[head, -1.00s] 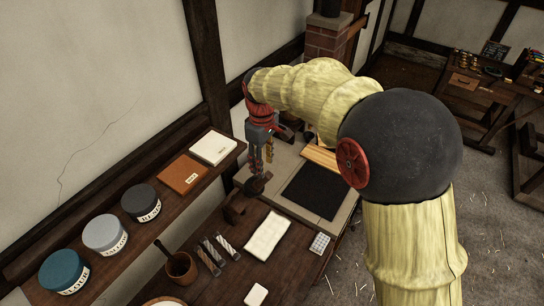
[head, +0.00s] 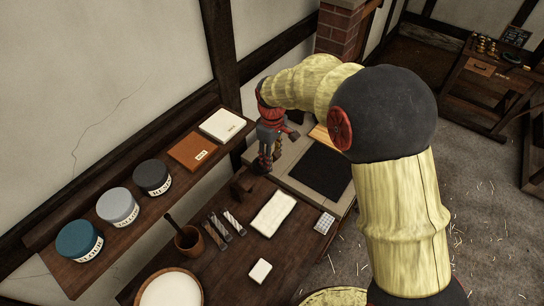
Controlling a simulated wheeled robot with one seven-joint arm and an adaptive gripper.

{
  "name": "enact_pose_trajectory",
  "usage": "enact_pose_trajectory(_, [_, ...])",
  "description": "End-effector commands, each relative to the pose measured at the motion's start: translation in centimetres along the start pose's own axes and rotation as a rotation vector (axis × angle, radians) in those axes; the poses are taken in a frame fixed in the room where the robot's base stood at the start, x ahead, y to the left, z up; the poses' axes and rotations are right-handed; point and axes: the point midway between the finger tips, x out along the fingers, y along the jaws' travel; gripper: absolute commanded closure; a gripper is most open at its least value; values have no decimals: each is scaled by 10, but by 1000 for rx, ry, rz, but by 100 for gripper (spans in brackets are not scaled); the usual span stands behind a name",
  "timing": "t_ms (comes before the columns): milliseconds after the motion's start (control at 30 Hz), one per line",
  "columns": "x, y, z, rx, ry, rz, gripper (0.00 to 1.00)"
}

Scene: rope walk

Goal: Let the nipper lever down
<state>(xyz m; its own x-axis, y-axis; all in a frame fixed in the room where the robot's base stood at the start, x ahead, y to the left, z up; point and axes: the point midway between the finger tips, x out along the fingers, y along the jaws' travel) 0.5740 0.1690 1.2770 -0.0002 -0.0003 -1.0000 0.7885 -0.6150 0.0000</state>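The nipper seems to be the small dark wooden stand (head: 241,188) at the far left of the workbench, beside the grey slab. Its lever is not clearly distinguishable. My gripper (head: 268,168), with a red cuff and grey fingers, points down just right of and behind the stand's visible part. It overlaps the spot where the stand's rounded dark end showed earlier. The fingers are small and partly overlap, so I cannot tell whether they are open, shut or touching the lever.
The wall shelf (head: 110,232) with jars, an orange-brown book (head: 192,152) and a white book (head: 222,126) runs close on the left. A black mat (head: 322,172) lies right of my gripper.

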Motion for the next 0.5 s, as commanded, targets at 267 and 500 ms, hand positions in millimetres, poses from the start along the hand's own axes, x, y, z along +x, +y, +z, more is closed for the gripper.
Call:
enact_pose_trajectory(267, [0,0,0,0,0,0,80])
enact_pose_trajectory(500, [0,0,0,0,0,0,93])
